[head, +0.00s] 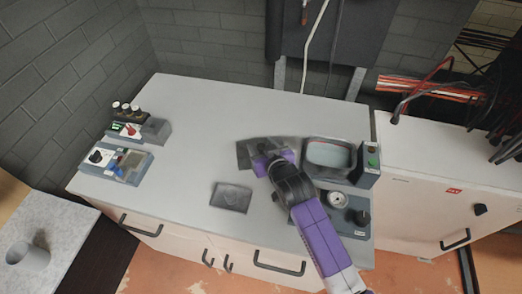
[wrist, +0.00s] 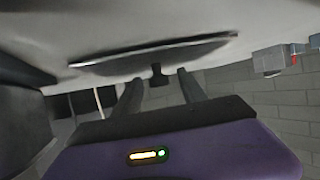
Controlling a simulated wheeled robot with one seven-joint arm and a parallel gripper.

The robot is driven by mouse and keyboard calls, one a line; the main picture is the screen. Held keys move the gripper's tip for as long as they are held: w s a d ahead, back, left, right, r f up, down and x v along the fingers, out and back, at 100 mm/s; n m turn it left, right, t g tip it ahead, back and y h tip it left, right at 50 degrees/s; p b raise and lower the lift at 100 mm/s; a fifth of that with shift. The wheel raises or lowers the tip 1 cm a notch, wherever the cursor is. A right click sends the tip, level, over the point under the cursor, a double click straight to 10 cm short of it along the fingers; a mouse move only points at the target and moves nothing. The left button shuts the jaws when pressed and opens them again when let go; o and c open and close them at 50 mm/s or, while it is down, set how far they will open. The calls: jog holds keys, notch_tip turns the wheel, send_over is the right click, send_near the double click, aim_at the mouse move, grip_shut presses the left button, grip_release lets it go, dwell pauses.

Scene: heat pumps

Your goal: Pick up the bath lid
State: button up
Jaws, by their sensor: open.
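The bath lid, a flat dark plate (head: 243,155), appears to lie on the grey worktop left of the bath unit, partly hidden by my gripper (head: 262,147). In the wrist view the lid (wrist: 190,48) shows wide and nearly edge-on, with a small dark knob. My gripper (wrist: 160,78) is open, and the knob appears between its two fingers in that picture. I cannot tell whether the fingers touch it. The bath unit (head: 330,153) has a rounded grey basin.
A separate dark slab (head: 230,197) lies in front of my gripper. Small devices (head: 118,160) with knobs stand at the worktop's left. A dial and black knob (head: 338,200) sit on the bath unit's front. The worktop between devices and slab is clear.

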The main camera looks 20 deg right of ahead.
jog(key=shift+w, duration=0.15)
grip_shut()
dwell(0.4)
